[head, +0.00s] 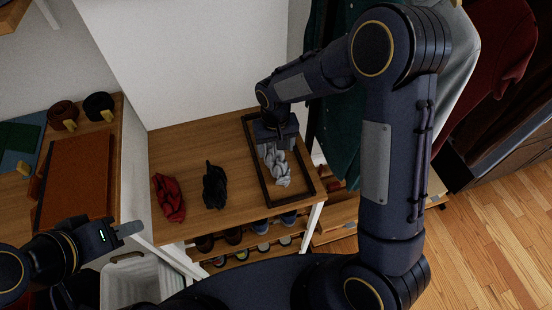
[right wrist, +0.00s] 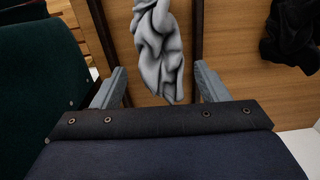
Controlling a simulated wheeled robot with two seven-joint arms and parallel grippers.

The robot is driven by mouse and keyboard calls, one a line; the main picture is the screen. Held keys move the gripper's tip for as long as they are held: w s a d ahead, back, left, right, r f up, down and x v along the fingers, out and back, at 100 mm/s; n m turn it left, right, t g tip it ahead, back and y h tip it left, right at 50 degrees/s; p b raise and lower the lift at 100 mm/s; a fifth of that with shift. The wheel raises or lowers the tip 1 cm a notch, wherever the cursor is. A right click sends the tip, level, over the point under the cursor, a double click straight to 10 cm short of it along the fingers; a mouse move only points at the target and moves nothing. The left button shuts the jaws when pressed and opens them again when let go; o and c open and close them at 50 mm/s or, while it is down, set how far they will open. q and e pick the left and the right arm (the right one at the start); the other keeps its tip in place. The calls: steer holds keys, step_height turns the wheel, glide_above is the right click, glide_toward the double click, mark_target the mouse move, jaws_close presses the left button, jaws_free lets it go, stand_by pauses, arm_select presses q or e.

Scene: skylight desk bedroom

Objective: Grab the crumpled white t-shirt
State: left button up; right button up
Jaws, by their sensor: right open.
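The crumpled white t-shirt (head: 277,166) looks light grey and lies inside a dark rectangular frame (head: 306,182) on the wooden bench top. In the right wrist view the t-shirt (right wrist: 160,50) hangs between the two finger lines, its lower tip reaching between the fingers. My right gripper (head: 277,147) is above the far end of the shirt; its two fingers also show in the right wrist view (right wrist: 160,88), spread apart on either side of the cloth. I cannot tell whether they touch it. My left gripper (head: 128,229) is at the lower left, away from the shirt; its jaw gap is not clear.
A red crumpled cloth (head: 169,198) and a black crumpled cloth (head: 214,186) lie on the bench top (head: 190,145) left of the frame. Shoes stand on the rack below. Hanging clothes (head: 335,120) are close to my right arm. A white basket (head: 130,283) stands at the lower left.

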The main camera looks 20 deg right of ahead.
steer(key=f, duration=0.4)
steer(key=f+p, duration=0.1)
steer(key=f, duration=0.2)
steer(key=shift+s+d, duration=0.15)
steer(key=shift+s, duration=0.15)
steer(key=c, duration=0.6)
steer(key=shift+c, duration=0.4)
steer(key=shift+r, duration=0.2)
